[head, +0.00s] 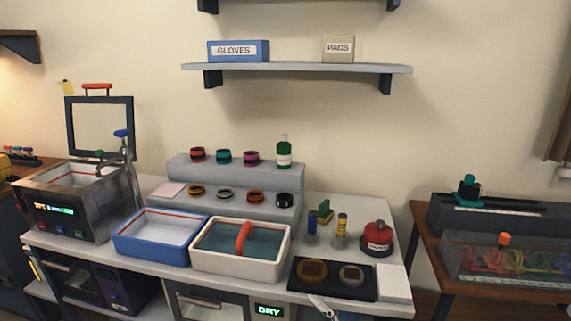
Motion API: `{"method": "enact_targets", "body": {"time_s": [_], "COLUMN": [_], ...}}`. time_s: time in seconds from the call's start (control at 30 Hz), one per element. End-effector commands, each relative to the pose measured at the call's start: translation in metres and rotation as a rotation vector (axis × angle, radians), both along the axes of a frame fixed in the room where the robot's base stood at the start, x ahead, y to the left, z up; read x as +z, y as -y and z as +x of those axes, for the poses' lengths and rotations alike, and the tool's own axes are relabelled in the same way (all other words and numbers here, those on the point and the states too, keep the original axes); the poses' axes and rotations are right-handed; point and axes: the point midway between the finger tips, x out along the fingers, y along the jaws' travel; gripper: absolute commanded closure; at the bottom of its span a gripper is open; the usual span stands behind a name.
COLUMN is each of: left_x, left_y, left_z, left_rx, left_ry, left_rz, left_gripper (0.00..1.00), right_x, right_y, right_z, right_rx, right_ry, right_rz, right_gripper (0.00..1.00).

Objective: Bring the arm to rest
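Neither of my grippers shows in the head view, and no arm of mine can be made out. The workbench (378,200) is in front of me with the lens parts on it. Several lens rings stand on a grey two-step riser, among them a red ring (197,155), a teal ring (223,157) and a magenta ring (251,158) on the upper step. A dark mat (332,290) at the front right bears an amber disc (313,271) and a grey disc (351,275).
A blue tray (122,247) and a white basin (198,259) with a red handle (243,237) stand at the front. A steel bath (88,222) is at left. A red domed container (377,238) stands at right. A small pale item (324,308) at the front edge is unclear.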

Motion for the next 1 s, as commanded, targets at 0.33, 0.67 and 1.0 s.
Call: {"method": "enact_targets", "body": {"time_s": [0.33,0.67,1.0], "left_x": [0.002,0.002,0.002], "left_y": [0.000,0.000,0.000], "left_z": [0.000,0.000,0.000], "left_rx": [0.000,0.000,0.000], "left_ry": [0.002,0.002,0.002], "left_rz": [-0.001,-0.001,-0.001], "left_gripper": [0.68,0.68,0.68], "right_x": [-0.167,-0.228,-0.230], "right_y": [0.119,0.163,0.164], "right_z": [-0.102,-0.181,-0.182], "right_rx": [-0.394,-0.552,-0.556], "right_ry": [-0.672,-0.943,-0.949], "right_rz": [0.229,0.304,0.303], "right_gripper": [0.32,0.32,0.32]}}
